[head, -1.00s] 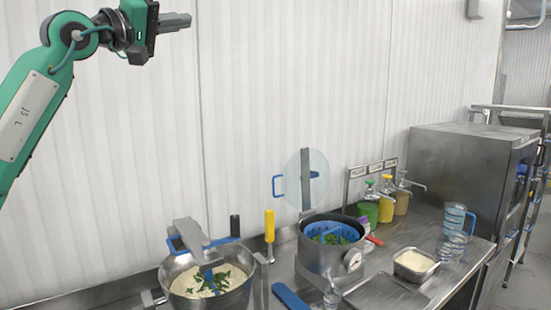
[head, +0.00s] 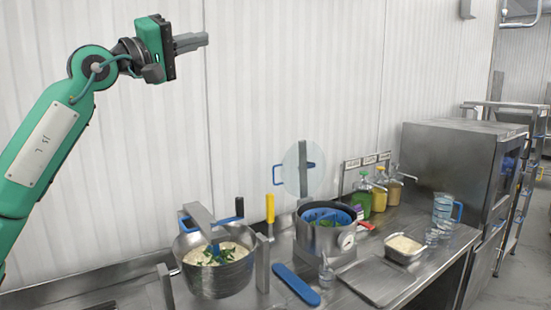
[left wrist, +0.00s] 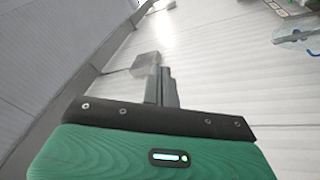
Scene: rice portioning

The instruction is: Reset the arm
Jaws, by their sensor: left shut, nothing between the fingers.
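My left arm is green and raised at the left of the head view. Its gripper (head: 191,42) is shut and empty, high in front of the white wall, well above the counter. In the left wrist view the shut fingers (left wrist: 161,87) stand close together with nothing between them. My right gripper is in neither view.
Below on the steel counter stand a bowl of rice with green leaves (head: 218,270), a pot with a blue insert (head: 327,238), several sauce bottles (head: 378,195), a jug (head: 443,212) and a rice tray (head: 403,250). A steel oven (head: 450,165) stands right. The air around the gripper is clear.

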